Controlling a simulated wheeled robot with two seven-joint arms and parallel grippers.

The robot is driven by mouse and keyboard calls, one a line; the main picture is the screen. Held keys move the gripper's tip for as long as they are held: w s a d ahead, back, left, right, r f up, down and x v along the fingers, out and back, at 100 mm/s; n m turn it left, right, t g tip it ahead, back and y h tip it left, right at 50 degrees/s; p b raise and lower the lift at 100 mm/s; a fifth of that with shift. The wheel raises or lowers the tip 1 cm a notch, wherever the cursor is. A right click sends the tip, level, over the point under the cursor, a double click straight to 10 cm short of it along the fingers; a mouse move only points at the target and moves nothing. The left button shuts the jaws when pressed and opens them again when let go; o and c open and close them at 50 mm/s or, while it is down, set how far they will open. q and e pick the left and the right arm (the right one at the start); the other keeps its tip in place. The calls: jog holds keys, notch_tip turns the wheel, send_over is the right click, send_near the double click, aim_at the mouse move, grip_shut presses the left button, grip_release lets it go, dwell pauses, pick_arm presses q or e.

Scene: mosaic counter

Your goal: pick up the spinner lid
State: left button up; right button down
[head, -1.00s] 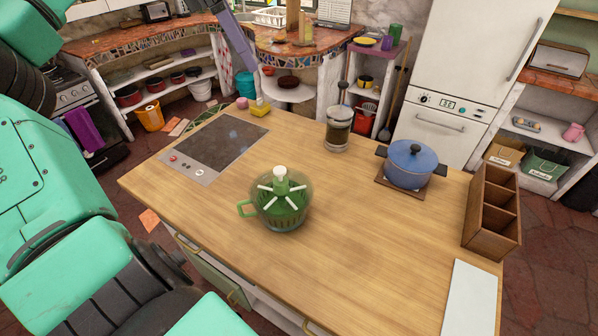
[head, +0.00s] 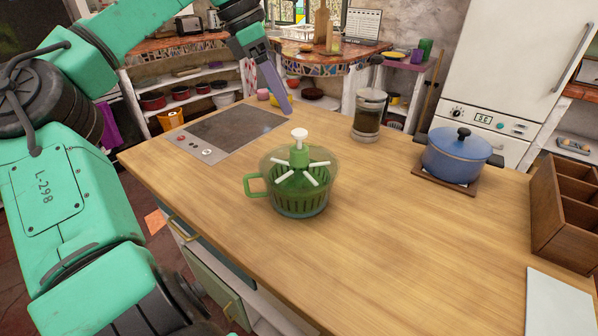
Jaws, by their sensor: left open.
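The salad spinner stands upright on the wooden counter, with a clear green bowl (head: 300,205) and a green handle on its left. The spinner lid (head: 301,165) sits on top, green with white spokes and a white knob. My left gripper (head: 281,98) is open above the counter, behind and a little left of the knob in the picture. It is apart from the lid and holds nothing that I can see. Its purple finger points down and is seen side-on. My right gripper is out of view.
A dark cooktop (head: 225,133) lies behind left. A glass French press (head: 369,115) stands behind right. A blue pot (head: 457,160) sits on a wooden trivet farther right, near a wooden organizer (head: 563,220) and a white board (head: 558,305). The counter around the spinner is clear.

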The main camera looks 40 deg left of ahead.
aim_at(304, 147)
pick_arm(q)
jog(key=x, duration=1.2)
jog(key=shift+s+f, duration=0.1)
jog(key=shift+f, duration=0.3)
grip_shut()
